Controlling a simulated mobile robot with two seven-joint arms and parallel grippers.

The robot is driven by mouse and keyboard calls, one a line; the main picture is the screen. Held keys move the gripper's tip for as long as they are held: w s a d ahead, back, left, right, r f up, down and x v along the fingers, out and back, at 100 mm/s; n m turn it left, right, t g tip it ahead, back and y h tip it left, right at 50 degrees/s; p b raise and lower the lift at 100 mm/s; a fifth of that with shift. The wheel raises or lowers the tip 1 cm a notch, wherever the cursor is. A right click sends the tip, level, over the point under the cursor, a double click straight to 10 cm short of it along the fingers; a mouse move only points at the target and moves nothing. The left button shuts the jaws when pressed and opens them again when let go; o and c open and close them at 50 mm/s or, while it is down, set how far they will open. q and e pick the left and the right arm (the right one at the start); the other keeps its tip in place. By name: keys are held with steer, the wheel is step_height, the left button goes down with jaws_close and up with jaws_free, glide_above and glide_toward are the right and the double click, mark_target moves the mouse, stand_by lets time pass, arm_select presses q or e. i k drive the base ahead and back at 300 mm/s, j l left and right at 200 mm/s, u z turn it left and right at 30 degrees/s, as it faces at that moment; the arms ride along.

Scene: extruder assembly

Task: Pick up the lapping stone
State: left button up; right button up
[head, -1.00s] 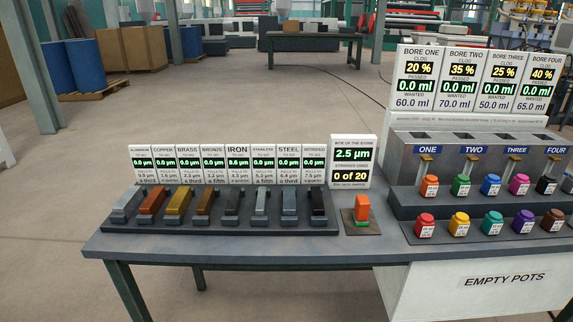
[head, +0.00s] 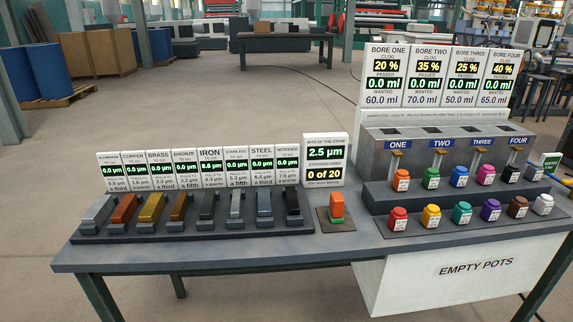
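The lapping stone appears to be the upright orange block (head: 337,205) with a green base layer. It stands on a small brown pad (head: 323,226) near the middle of the bench (head: 200,255). A sign behind it (head: 325,153) reads bite of the stone 2.5 µm and 0 of 20. To its left a dark tray (head: 190,232) holds a row of several metal bars, one of them gold (head: 152,208). Neither of my grippers is in the head view.
Small signs (head: 209,168) stand behind the bars. On the right is a grey four-bore unit (head: 440,150) with several coloured pots, one of them red (head: 398,219), in two rows. A white empty pots box (head: 470,270) hangs below. The bench front strip is clear.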

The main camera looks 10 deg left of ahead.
mark_target(335, 212)
steer(key=i+l, duration=0.15)
steer(key=l, duration=0.2)
steer(key=i+l, duration=0.15)
steer(key=l, duration=0.25)
steer(key=i+l, duration=0.2)
steer(key=l, duration=0.15)
steer(key=u, duration=0.05)
